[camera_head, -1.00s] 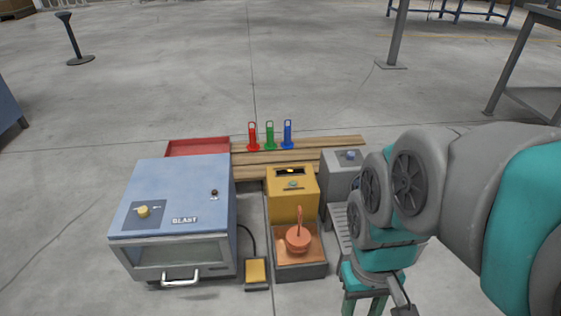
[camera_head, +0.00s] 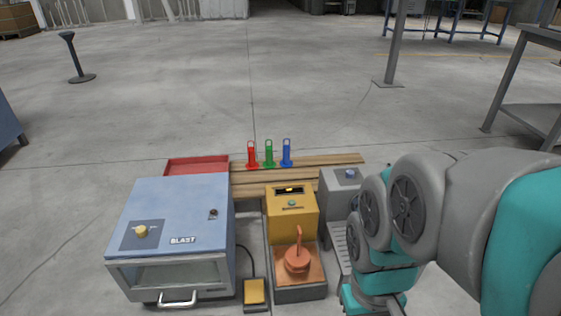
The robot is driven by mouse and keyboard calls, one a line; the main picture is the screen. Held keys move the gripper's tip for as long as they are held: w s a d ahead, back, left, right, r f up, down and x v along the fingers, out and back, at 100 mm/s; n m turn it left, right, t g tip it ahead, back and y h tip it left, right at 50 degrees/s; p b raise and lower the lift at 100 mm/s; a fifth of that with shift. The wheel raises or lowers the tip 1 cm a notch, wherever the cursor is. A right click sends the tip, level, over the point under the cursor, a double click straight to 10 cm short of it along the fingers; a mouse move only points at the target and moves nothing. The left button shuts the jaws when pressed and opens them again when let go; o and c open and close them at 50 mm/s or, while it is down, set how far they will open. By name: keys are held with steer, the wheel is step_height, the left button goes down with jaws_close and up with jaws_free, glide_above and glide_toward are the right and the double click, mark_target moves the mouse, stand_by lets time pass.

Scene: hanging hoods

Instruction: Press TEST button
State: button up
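A yellow box (camera_head: 291,208) stands in the middle of the group, with a dark display (camera_head: 289,190) and a small teal button (camera_head: 292,202) on its sloped top. I cannot read any lettering by the button. In front of the box, an orange weight-like piece with an upright handle (camera_head: 298,258) sits on a copper-coloured plate. My gripper (camera_head: 366,300) is at the bottom edge, right of and nearer than the yellow box, well apart from the button. Its fingers are cut off by the frame, so their opening is hidden.
A blue cabinet marked BLAST (camera_head: 182,208) stands left, with a yellow pedal (camera_head: 254,291) beside it. A grey machine (camera_head: 342,186) is right, partly behind my arm. Red, green and blue tags stand on wooden planks (camera_head: 335,160) behind, near a red tray (camera_head: 196,166). Open floor lies beyond.

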jaws_close()
stand_by(1.4)
